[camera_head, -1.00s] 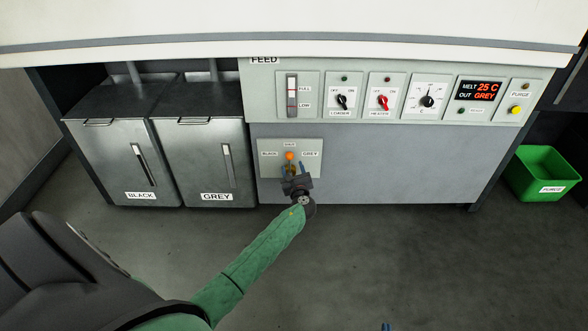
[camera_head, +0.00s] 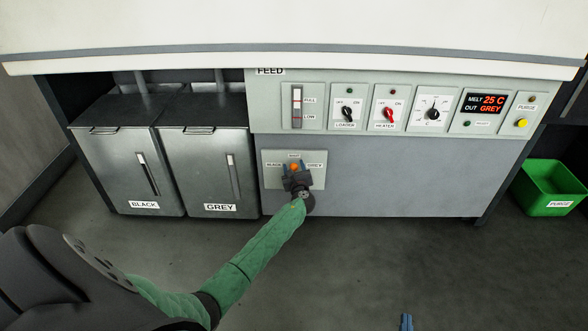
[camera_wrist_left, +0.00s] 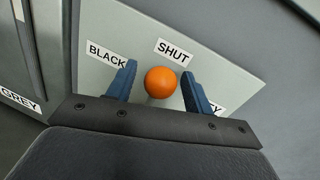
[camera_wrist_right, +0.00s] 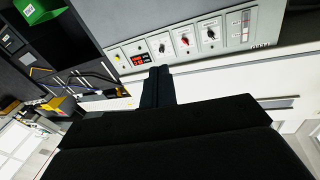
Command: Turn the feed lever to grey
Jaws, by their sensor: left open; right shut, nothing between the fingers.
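The feed lever shows as an orange ball knob (camera_head: 294,167) on the pale feed plate (camera_head: 318,180), which has BLACK at left, SHUT at top and GREY at right. In the left wrist view the knob (camera_wrist_left: 161,82) sits just below the SHUT label (camera_wrist_left: 174,51). My left gripper (camera_wrist_left: 159,70) is open, with one blue finger on each side of the knob; I cannot tell whether they touch it. The lever's shaft is hidden. My right gripper (camera_wrist_right: 157,75) is shut and empty; its blue tip (camera_head: 406,322) shows at the bottom of the head view.
Metal bins marked BLACK (camera_head: 122,170) and GREY (camera_head: 205,170) stand left of the plate. A control panel (camera_head: 400,128) with a display reading 25 C and GREY runs above it. A green PURGE bin (camera_head: 548,185) is at right. The floor before the cabinet is clear.

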